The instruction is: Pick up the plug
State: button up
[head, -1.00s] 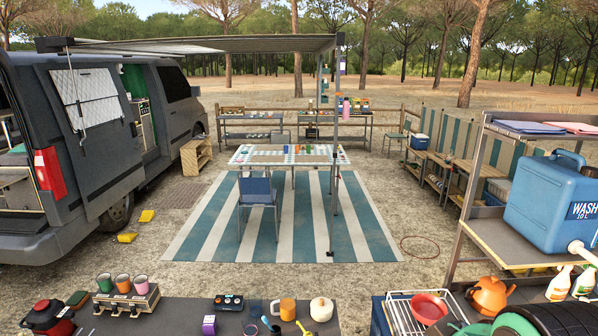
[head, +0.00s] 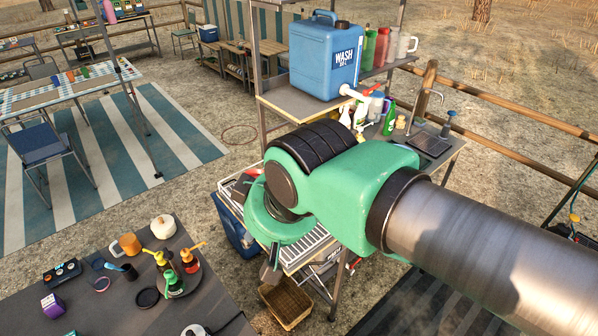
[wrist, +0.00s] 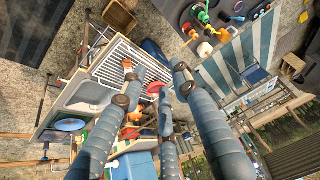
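I cannot make out the plug with certainty in either view. My gripper (wrist: 152,90) shows in the wrist view with its blue-grey, dark-tipped fingers spread apart, and nothing is seen held between them. It points down over the wire dish rack (wrist: 113,67). A red round thing (wrist: 155,87) shows between the fingers, and a grey basin (wrist: 90,91) lies left of them. In the head view my green wrist covers most of the dish rack (head: 318,244) and hides most of the gripper.
A blue water container (head: 323,62) stands on the shelf (head: 292,100) behind my arm. A wicker basket (head: 285,304) sits on the ground below the rack.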

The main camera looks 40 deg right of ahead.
jog(key=shift+w, duration=0.1)
jog(key=w+d+f+m+g, duration=0.1)
jog(key=w+d+f+m, duration=0.1)
jog(key=w+d+m, duration=0.8)
jog(key=w+d+f+m+g, duration=0.1)
jog(key=w+d+f+m, duration=0.2)
jog(key=w+d, duration=0.7)
jog(key=w+d+f+m+y+b, duration=0.1)
jog(key=w+d+f+m, duration=0.3)
jog(key=d+f, duration=0.45)
jog(key=w+d+f+m, duration=0.45)
jog(key=d+f, duration=0.25)
jog(key=d, duration=0.3)
jog(key=w+d+f+m+y+b, duration=0.1)
jog(key=w+d+f+m, duration=0.3)
jog(key=d+f, duration=0.45)
jog(key=w+d+m+t+b, duration=0.1)
jog(key=w+d+m+t, duration=0.1)
jog(key=w+d+m, duration=0.3)
jog(key=d+m, duration=0.1)
jog(key=d, duration=0.2)
jog(key=shift+w+d, duration=0.15)
jog(key=shift+w, duration=0.25)
jog(key=shift+f, duration=0.15)
